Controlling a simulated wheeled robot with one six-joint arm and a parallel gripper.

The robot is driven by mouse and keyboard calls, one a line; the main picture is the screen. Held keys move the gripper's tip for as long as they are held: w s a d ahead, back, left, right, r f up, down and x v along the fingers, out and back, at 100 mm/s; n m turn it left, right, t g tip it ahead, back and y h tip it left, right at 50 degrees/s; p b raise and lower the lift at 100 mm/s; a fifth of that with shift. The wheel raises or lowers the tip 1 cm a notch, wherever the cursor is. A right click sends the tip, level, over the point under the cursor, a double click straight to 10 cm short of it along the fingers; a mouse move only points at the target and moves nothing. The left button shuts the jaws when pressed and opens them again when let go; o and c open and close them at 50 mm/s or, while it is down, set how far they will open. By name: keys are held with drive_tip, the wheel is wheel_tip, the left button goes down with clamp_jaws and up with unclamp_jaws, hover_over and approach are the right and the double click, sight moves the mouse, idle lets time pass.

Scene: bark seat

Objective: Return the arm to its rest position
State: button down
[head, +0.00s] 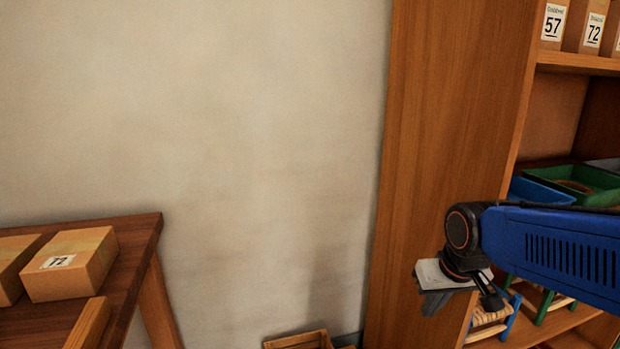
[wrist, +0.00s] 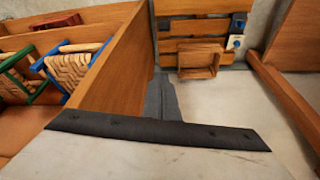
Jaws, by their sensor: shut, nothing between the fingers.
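My blue arm (head: 560,250) reaches in from the right edge in the head view, in front of the wooden shelf unit. My gripper (head: 432,303) hangs at its end, beside the shelf's side panel, with its grey fingers pointing down and left. The fingers are together and hold nothing. In the wrist view the dark grey fingers (wrist: 160,101) show beyond a pale plate with a dark edge strip.
The wooden shelf unit (head: 450,120) stands close by, with numbered boxes (head: 553,22), bins (head: 580,184) and small stools (head: 490,318). A wooden table (head: 130,245) with cardboard boxes (head: 72,265) is at left. A wooden crate (head: 300,341) lies low near the wall.

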drive_tip(key=s+d+t, duration=0.1)
drive_tip(key=s+d, duration=0.2)
drive_tip(key=s, duration=1)
drive_tip(key=shift+d+m, duration=0.2)
drive_tip(key=shift+m, duration=0.1)
